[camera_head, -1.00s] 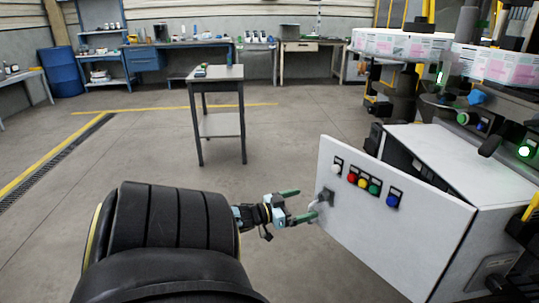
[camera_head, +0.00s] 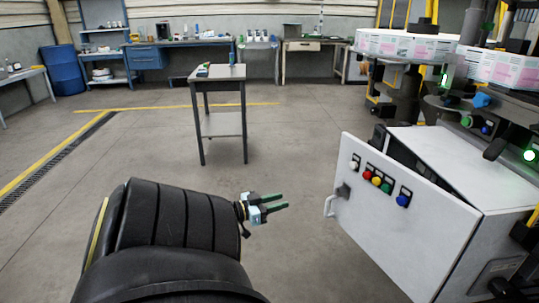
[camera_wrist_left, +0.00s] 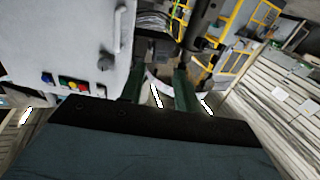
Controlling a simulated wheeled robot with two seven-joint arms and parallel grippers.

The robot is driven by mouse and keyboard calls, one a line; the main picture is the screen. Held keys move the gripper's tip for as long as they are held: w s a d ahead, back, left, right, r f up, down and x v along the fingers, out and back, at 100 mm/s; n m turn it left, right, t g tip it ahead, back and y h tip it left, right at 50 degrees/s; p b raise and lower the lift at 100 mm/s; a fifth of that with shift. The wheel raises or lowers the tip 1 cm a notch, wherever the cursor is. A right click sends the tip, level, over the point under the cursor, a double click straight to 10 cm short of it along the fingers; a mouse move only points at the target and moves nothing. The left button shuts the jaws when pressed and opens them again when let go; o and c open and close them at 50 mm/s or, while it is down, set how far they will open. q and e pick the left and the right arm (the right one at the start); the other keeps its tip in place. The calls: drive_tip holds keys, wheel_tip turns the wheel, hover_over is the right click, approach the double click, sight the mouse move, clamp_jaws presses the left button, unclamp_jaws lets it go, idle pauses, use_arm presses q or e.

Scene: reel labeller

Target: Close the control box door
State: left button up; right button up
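The control box (camera_head: 465,160) stands at the right in the head view. Its light grey door (camera_head: 400,225) stands ajar, with a dark gap between its top edge and the box. The door carries a pale handle (camera_head: 330,205) at its left edge and several coloured buttons. My left gripper (camera_head: 287,206) is left of the handle, apart from it, with its green fingers pointing toward the door. In the left wrist view the fingers (camera_wrist_left: 160,85) are spread with nothing between them; the door (camera_wrist_left: 60,45) and its handle (camera_wrist_left: 118,30) show at upper left. My right gripper is not in view.
A small grey table (camera_head: 217,75) stands behind my left gripper, and workbenches line the back wall. The machine with labelled reels (camera_head: 405,45) stands behind the box. The floor between the table and the door is clear.

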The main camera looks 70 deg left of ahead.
use_arm(q)
drive_tip(key=shift+s+a, duration=0.25)
drive_tip(key=shift+s, duration=0.6)
